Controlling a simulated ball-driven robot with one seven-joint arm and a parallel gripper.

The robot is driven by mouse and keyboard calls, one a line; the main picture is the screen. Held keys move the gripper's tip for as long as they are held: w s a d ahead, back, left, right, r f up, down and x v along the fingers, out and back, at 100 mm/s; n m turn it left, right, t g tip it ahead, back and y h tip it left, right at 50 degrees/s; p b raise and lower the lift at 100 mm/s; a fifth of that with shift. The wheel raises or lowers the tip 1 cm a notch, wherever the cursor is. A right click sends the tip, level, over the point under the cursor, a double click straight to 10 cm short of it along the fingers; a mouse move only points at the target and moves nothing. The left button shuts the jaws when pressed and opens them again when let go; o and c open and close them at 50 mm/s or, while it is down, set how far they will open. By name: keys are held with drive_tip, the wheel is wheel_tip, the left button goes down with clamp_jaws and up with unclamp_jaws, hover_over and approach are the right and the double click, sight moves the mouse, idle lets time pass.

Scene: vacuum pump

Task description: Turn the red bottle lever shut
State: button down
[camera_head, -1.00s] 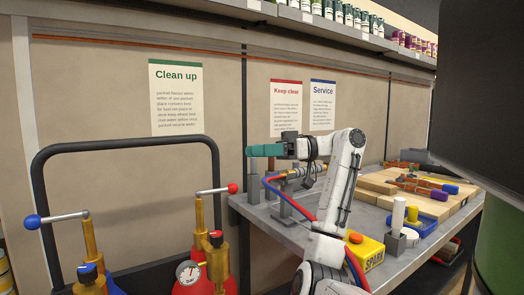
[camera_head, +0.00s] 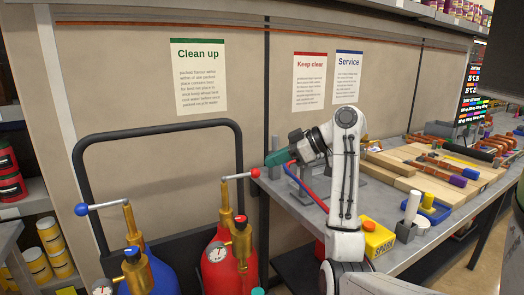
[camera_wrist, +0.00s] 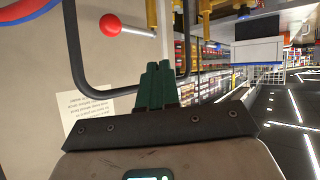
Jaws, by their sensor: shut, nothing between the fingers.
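The red bottle (camera_head: 232,265) stands at the lower middle of the head view, a brass valve stem (camera_head: 226,200) on top. Its silver lever (camera_head: 238,177) sticks out to the right from the stem and ends in a red ball (camera_head: 255,173). My gripper (camera_head: 268,160) has green fingers, shut and empty, just above and right of the ball. In the wrist view, the fingers (camera_wrist: 160,66) are pressed together. The red ball (camera_wrist: 110,25) and its silver lever (camera_wrist: 138,31) lie beyond the tips, up and left, apparently apart from them.
A blue bottle (camera_head: 148,280) with a blue-ball lever (camera_head: 81,210) stands left of the red one. A black tube frame (camera_head: 160,127) arches behind both. A workbench (camera_head: 300,207) with a yellow box (camera_head: 378,240) and tools is at right. Shelves with cans (camera_head: 38,265) stand at left.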

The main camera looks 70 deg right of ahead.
sight(257, 173)
drive_tip(key=w+d+f+n+g+h+p, duration=0.2)
drive_tip(key=w+f+g+h+p, duration=0.2)
drive_tip(key=f+p, duration=0.3)
drive_tip(key=shift+w+d+p, duration=0.4)
drive_tip(key=shift+w+p, duration=0.35)
drive_tip(key=shift+p, duration=1.2)
drive_tip(key=shift+d, duration=0.1)
drive_tip(key=shift+w+d+r, duration=0.15)
drive_tip(key=shift+w+d, duration=0.4)
drive_tip(key=shift+d, duration=0.25)
drive_tip(key=shift+r, duration=0.1)
